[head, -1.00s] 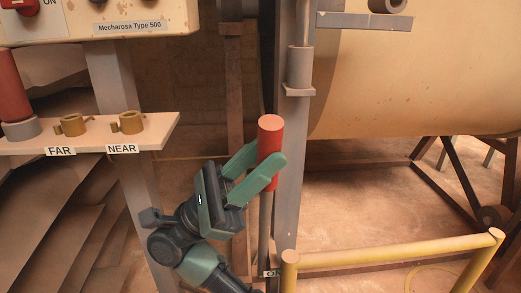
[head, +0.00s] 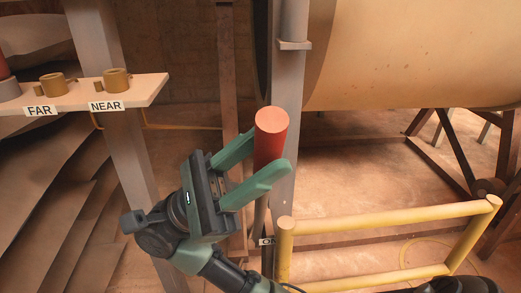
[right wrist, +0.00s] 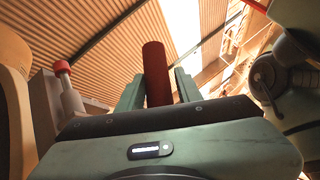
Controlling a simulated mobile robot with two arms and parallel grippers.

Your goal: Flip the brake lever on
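The brake lever's red cylindrical handle (head: 270,141) stands in the middle of the head view, leaning towards me. The right wrist view also shows the red handle (right wrist: 156,72) close between both fingers. The lever's foot is hidden behind my arm and the rail. My left gripper is not in view.
A yellow rail (head: 390,222) stands to the right of the lever. A grey post (head: 285,130) rises just behind it. A shelf (head: 150,92) labelled FAR and NEAR is at left, with brass fittings. A big tan tank (head: 420,60) is behind on the right.

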